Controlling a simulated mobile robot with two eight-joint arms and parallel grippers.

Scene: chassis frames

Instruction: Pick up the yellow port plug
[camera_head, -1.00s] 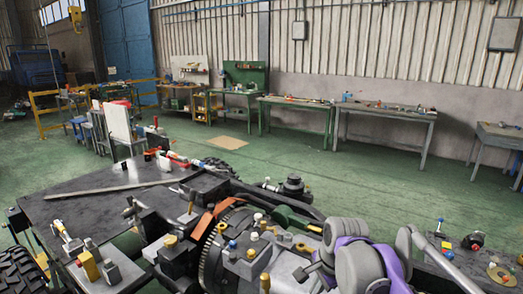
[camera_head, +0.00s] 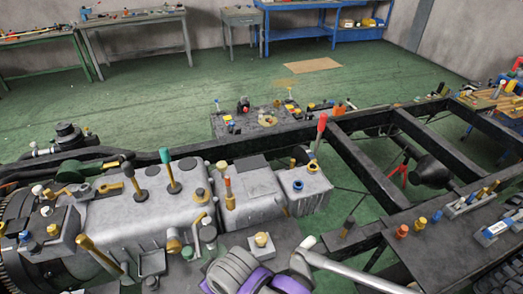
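Several small yellow or brass-coloured pieces are in view, and I cannot tell for sure which is the yellow port plug. A yellow plug (camera_head: 420,224) stands on the dark plate at the right, in a row with an orange plug (camera_head: 402,231) and a blue plug (camera_head: 437,216). Another yellow-topped piece (camera_head: 261,240) sits on a pale block at the bottom centre. A brass-coloured plug (camera_head: 53,229) is on the grey block at the left. Neither gripper's fingers can be made out. Grey and purple arm parts at the bottom centre look like mine.
Black chassis rails (camera_head: 365,170) with open gaps cross the right side. A small dark table (camera_head: 222,124) with loose parts stands behind.

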